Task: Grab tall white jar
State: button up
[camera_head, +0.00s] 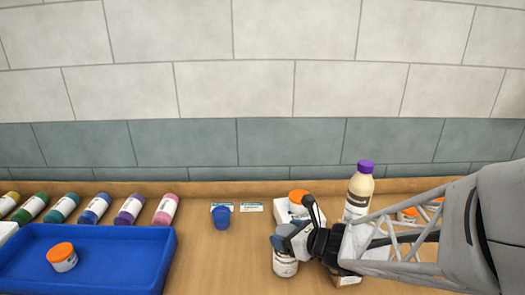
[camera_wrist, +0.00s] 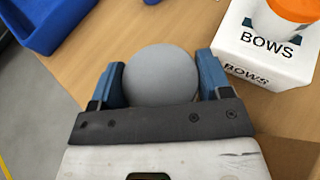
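A white jar (camera_head: 285,267) with dark markings stands upright on the wooden counter in the head view. My gripper (camera_head: 281,243) is at the top of this jar and hides part of it. In the wrist view, a round grey top (camera_wrist: 160,75) fills the space between the two blue fingers of my gripper (camera_wrist: 161,80), one on each side.
A white box marked BOWS (camera_wrist: 265,50) with an orange-lidded jar is close on the right. A cream bottle with a purple cap (camera_head: 360,190) stands behind my arm. A blue tray (camera_head: 120,275), several colored bottles and a blue cup (camera_head: 221,218) are left.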

jog(key=c, duration=0.6)
jog(key=shift+r, duration=0.2)
notch_tip(320, 180, up, 28)
jog(key=shift+f, duration=0.15)
dwell(0.8)
